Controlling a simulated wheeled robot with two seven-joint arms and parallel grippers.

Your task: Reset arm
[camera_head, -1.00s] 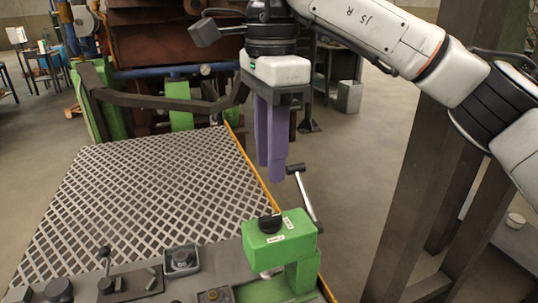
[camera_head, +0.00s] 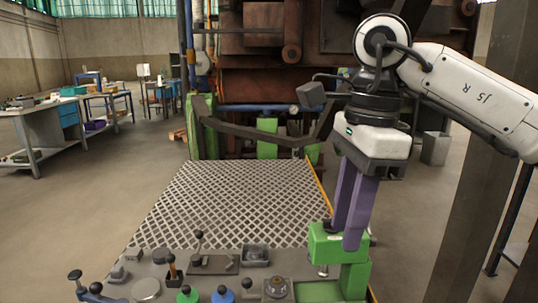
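My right arm comes in from the right. Its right gripper (camera_head: 345,240) has two purple fingers pointing down, in front of the green control box (camera_head: 322,248) at the right end of the console. A gap shows between the fingers near their upper part, and nothing is seen held in them. Whether the fingertips touch the green box cannot be told. The fingers hide part of the box's top and the lever beside it. My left gripper is not in view.
The console (camera_head: 205,270) carries several levers and knobs along the front. Behind it lies a grated platform (camera_head: 240,200) with a yellow edge. A dark rail (camera_head: 260,143) and the rusty furnace (camera_head: 270,90) stand beyond. A dark post (camera_head: 470,190) rises at the right. Workbenches stand at the left.

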